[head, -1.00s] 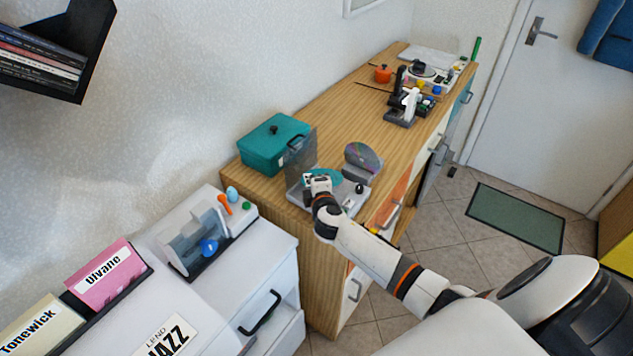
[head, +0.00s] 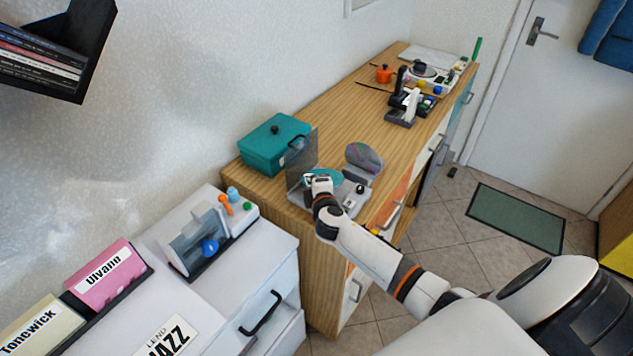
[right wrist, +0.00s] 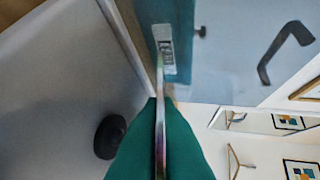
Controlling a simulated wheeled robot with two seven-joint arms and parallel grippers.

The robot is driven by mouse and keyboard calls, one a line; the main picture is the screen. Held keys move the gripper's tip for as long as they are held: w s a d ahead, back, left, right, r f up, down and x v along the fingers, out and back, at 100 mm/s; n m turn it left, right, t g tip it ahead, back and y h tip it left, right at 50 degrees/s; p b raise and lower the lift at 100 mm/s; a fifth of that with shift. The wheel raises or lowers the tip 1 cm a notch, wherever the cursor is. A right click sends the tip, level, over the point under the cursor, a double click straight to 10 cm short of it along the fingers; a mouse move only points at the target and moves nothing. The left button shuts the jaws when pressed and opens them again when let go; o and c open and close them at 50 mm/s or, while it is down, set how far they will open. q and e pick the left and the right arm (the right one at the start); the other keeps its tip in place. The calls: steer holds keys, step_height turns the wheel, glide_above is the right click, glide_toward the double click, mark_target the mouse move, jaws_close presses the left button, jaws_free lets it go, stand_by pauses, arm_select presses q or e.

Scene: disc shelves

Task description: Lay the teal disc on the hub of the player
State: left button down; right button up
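The teal disc (head: 326,175) shows in the head view at my right gripper (head: 320,186), over a grey player (head: 340,208) near the front of the wooden cabinet. In the right wrist view the gripper (right wrist: 160,110) seems shut on the disc, which appears as a thin edge-on strip between the fingers. The player's see-through lid (head: 302,165) stands up on its left. A dark round knob (head: 360,188) sits at the player's right side. The hub is hidden by the disc and gripper, so I cannot tell whether they touch. My left gripper is not in view.
A teal lidded box (head: 270,145) stands just behind the player. An iridescent disc (head: 364,157) stands upright at its right. A black and white device (head: 405,105) and an orange pot (head: 384,74) are farther back. The cabinet top between is clear.

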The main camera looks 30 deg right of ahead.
steer(key=o, duration=0.5)
steer(key=shift+s+a+f+g, duration=0.1)
steer(key=shift+s+f+g, duration=0.15)
steer(key=shift+f, duration=0.4)
steer(key=shift+s+a+f+g, duration=0.15)
steer(key=shift+s+f, duration=0.15)
steer(key=shift+f, duration=0.3)
steer(key=shift+o, duration=0.2)
steer(key=shift+s, duration=0.15)
steer(key=shift+s+a, duration=0.2)
steer(key=shift+s, duration=0.05)
steer(key=shift+t, duration=0.3)
steer(key=v, duration=0.3)
steer(key=r+v, duration=0.1)
steer(key=v, duration=0.2)
steer(key=r+b+v, duration=0.1)
steer(key=v, duration=0.2)
steer(key=shift+w+d+r, duration=0.1)
steer(key=shift+d, duration=0.05)
steer(key=shift+s+a+r, duration=0.3)
steer(key=shift+s+r, duration=0.25)
